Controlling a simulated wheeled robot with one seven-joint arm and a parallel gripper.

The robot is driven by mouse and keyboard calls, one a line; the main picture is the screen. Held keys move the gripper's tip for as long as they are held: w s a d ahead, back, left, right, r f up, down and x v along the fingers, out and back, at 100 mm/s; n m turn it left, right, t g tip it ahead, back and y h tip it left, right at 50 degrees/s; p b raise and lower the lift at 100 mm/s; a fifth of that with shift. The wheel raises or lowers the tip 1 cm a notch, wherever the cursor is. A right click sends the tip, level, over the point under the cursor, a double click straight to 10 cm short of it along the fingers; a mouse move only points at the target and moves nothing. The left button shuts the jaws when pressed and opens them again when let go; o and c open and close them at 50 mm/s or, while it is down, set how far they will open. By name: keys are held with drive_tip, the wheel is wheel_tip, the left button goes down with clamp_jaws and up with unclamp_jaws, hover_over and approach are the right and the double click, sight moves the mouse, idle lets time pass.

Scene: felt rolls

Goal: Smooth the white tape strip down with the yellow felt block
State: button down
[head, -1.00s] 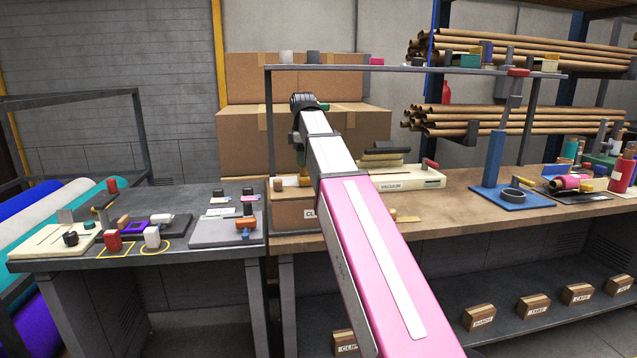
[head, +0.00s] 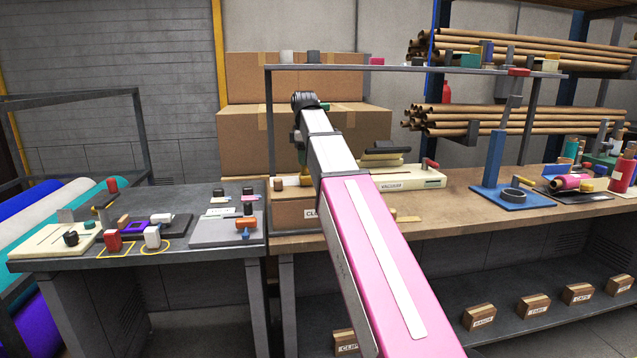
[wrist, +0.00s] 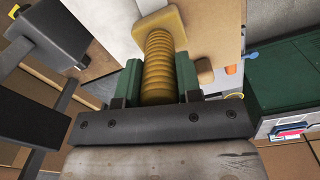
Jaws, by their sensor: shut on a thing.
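My gripper (wrist: 159,82) has green fingers shut on the ribbed yellow handle of the yellow felt block (wrist: 159,35) in the wrist view. The block's square yellow head is at the far end, in front of a cardboard surface. In the head view my gripper (head: 301,155) points down above the carton (head: 290,215) on the wooden bench, and part of the yellow block shows below it. My arm hides much of the carton. I cannot tell whether the block touches the carton. I cannot make out the white tape strip for certain in either view.
A small brown knob (head: 278,185) stands at the carton's left. A cream vacuum unit (head: 415,178) is to the right, with a blue stand (head: 493,165) beyond. A shelf rail (head: 400,69) runs above. A grey table (head: 180,250) with several small things stands left.

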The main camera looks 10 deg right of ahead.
drive_tip(key=shift+r, duration=2.85)
